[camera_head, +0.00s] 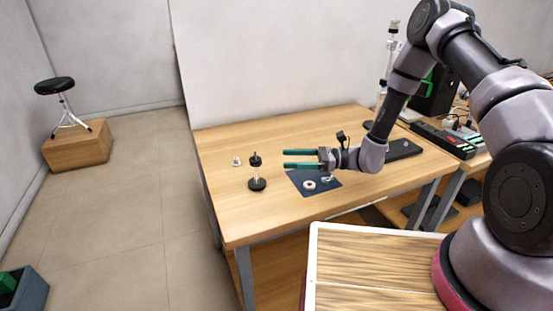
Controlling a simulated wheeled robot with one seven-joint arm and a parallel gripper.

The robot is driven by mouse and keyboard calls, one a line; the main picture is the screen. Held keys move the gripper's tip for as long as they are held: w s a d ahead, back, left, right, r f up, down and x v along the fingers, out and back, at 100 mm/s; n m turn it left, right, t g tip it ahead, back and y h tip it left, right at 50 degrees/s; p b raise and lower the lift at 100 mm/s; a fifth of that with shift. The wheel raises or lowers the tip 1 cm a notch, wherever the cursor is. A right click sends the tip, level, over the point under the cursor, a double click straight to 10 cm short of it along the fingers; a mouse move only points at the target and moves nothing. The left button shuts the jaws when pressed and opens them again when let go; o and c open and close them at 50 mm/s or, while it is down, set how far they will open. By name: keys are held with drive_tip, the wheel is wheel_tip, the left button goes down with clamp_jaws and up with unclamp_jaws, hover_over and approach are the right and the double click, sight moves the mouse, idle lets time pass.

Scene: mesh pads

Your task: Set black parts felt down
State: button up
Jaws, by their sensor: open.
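A flat dark mat (322,187), navy-looking rather than plain black, lies on the wooden table and seems to be the parts felt. A pale ring (309,185) and a small light part (328,179) are on it. My gripper (286,159) points left with its two green fingers apart and nothing between them. It shows just behind the mat in the picture; its height above the table is hard to tell. My gripper and wrist cover part of the mat's far edge.
A small whitish part (236,161) lies farther left. A dark flat panel (402,149) is on the right. The table's (230,215) front left is clear.

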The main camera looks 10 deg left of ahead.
drive_tip(key=shift+d, duration=0.65)
drive_tip(key=s+d+r+n+h, duration=0.1)
drive_tip(key=d+r+n+h, duration=0.2)
drive_tip(key=r, duration=0.3)
drive_tip(key=s+d+r+n+g+h, duration=0.1)
drive_tip(key=d+r+n+h, duration=0.2)
drive_tip(key=r, duration=0.4)
drive_tip(key=s+d+r+n+h, duration=0.1)
drive_tip(key=d+r+n+h, duration=0.1)
drive_tip(key=d+r+n, duration=0.3)
drive_tip(key=s+d+r+t+h, duration=0.3)
drive_tip(key=s+d+r+t, duration=0.2)
drive_tip(key=d+r, duration=0.4)
drive_tip(key=s+d+r+n+t+h, duration=0.1)
drive_tip(key=s+d+r+t+h, duration=0.3)
drive_tip(key=d+r, duration=0.5)
drive_tip(key=shift+s+r+t+h, duration=0.3)
drive_tip(key=shift+s+r+t, duration=0.45)
drive_tip(key=shift+s, duration=0.4)
drive_tip(key=shift+o, duration=0.5)
drive_tip(key=shift+s+d+r+t, duration=0.2)
drive_tip(key=shift+d+t, duration=0.05)
drive_tip(key=shift+d, duration=0.1)
drive_tip(key=shift+w, duration=0.1)
